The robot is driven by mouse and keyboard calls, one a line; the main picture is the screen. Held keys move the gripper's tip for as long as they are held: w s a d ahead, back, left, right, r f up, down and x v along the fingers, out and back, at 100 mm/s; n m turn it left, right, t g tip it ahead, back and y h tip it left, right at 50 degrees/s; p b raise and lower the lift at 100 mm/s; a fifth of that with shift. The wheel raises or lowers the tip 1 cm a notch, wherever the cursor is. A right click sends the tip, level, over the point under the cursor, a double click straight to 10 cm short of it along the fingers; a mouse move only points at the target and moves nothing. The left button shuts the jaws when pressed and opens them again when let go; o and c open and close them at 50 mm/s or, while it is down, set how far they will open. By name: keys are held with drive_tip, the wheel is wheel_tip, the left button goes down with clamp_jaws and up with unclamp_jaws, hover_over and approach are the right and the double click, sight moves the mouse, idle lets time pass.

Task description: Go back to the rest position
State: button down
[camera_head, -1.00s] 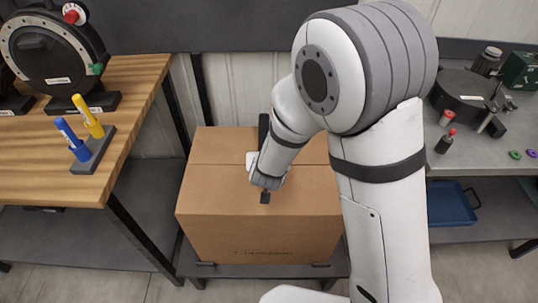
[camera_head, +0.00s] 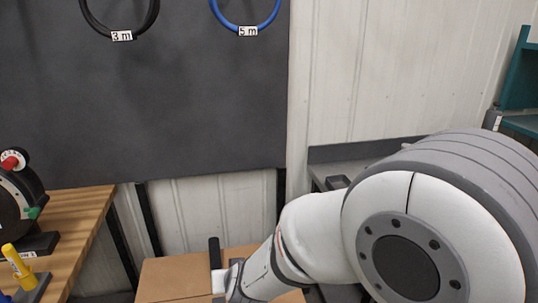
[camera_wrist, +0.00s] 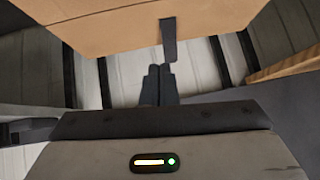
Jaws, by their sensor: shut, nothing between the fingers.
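My arm reaches from the lower right of the head view toward the cardboard box (camera_head: 172,278). Its wrist end is over the box top, and the fingertips cannot be made out clearly there. In the wrist view my gripper (camera_wrist: 159,72) shows two dark fingers side by side, shut with nothing between them. The box (camera_wrist: 105,22) fills the top of that view, with a dark strip (camera_wrist: 169,42) on it just beyond the fingertips. I cannot tell whether the fingers touch it.
A wooden table (camera_head: 82,215) with a black round device (camera_head: 20,205) and a yellow marker-like piece (camera_head: 18,265) is at left. A dark wall panel (camera_head: 190,100) carries a black hose loop (camera_head: 88,18) and a blue hose loop (camera_head: 225,20). A grey bench (camera_head: 330,170) stands behind my arm.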

drive_tip(key=s+d+r+g+h+p, duration=0.1)
drive_tip(key=s+d+r, duration=0.3)
drive_tip(key=d, duration=0.4)
drive_tip(key=s+d+r+m+g+h+p, duration=0.1)
drive_tip(key=s+d+r, duration=0.3)
drive_tip(key=d, duration=0.4)
drive_tip(key=s+d+r+m+g+h+p, duration=0.1)
drive_tip(key=s+d+r+g, duration=0.2)
drive_tip(key=s+d+r, duration=0.2)
drive_tip(key=d, duration=0.3)
drive_tip(key=shift+s+d+g, duration=0.3)
drive_tip(key=shift+s, duration=0.1)
